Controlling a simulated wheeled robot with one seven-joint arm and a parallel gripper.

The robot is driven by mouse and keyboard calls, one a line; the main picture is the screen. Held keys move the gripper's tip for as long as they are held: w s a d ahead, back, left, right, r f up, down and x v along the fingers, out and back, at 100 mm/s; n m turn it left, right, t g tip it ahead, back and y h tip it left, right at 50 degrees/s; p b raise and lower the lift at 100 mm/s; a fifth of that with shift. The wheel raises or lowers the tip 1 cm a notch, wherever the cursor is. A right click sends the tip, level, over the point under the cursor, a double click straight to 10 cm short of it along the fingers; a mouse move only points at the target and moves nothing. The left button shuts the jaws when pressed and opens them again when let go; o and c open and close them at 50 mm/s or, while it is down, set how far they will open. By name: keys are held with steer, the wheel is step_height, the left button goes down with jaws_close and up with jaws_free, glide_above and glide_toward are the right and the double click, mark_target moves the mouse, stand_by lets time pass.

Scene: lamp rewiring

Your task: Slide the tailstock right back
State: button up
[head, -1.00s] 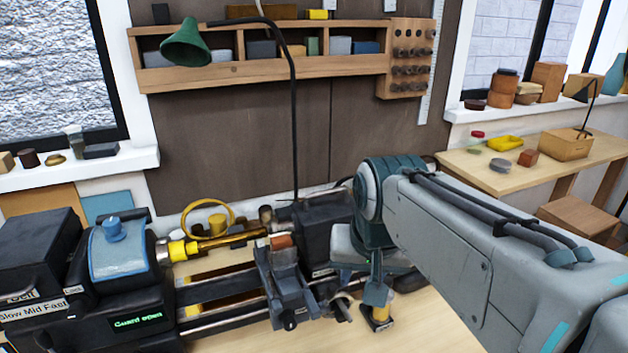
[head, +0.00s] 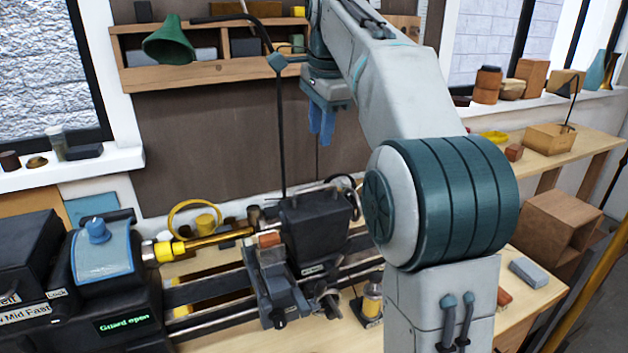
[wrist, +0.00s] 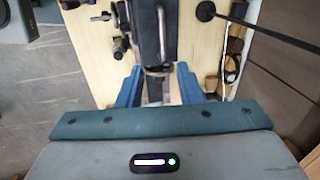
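The tailstock (head: 318,228) is a dark block on the lathe bed (head: 215,290), right of the carriage (head: 272,280). A brass-coloured rod (head: 220,238) runs from the headstock (head: 105,262) toward it. My gripper (head: 321,128) is raised in the air above the lathe, pointing down, well clear of the tailstock. In the wrist view my gripper (wrist: 158,86) has its two blue fingers apart with nothing held. My arm hides the bed's right end in the head view.
A green lamp shade (head: 168,45) on a black arm hangs over the lathe, its upright (head: 282,140) close to my gripper. A wall shelf (head: 150,72) is behind. A small yellow-topped container (head: 372,300) stands in front of the bed. A grey block (head: 528,272) lies at the right.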

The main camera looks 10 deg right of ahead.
steer(key=b, duration=0.1)
glide_toward(316, 189)
steer(key=f, duration=0.2)
steer(key=w+f, duration=0.1)
steer(key=f, duration=0.2)
steer(key=w+f, duration=0.1)
steer(key=f, duration=0.1)
steer(key=shift+a+f, duration=0.2)
steer(key=shift+a, duration=0.15)
steer(key=shift+s, duration=0.1)
jaws_close()
steer(key=shift+d, duration=0.15)
